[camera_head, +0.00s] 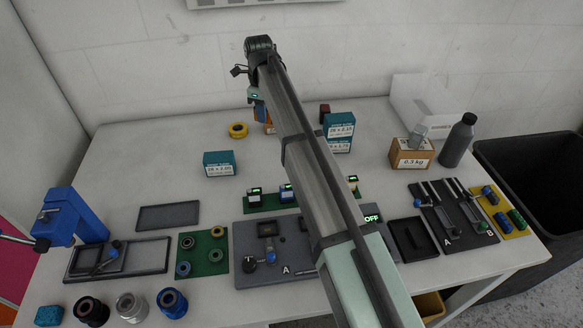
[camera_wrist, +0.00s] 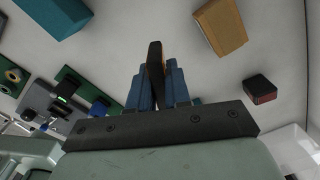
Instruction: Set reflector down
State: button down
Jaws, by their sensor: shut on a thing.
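In the wrist view my gripper (camera_wrist: 155,88) has its blue fingers closed on a thin dark piece with an orange edge, which I take to be the reflector (camera_wrist: 155,58). It is seen nearly edge-on, standing out past the fingertips. It appears to be held above the white table (camera_head: 130,160), with no visible contact with the surface. In the head view the hand is over the back of the table, left of centre. Its fingertips and the reflector cannot be made out clearly there.
A tan box (camera_wrist: 220,25) and a dark red block (camera_wrist: 260,90) stand near the hand. Green boards and grey fixtures fill the front; a bottle (camera_head: 459,142) is at right. Bare table lies at back left.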

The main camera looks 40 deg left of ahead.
jog(key=s+d+f+n, duration=0.15)
jog(key=d+n, duration=0.35)
jog(key=d, duration=0.7)
jog(key=shift+n, duration=0.3)
jog(key=shift+s+d+f, duration=0.1)
jog(key=shift+s+f, duration=0.1)
jog(key=shift+f, duration=2.2)
jog(key=shift+s+f, duration=0.15)
jog(key=shift+f, duration=2.2)
jog(key=shift+f, duration=0.1)
jog(key=c, duration=1.1)
grip_release()
notch_tip(320, 180, up, 12)
jog(key=shift+r, duration=0.15)
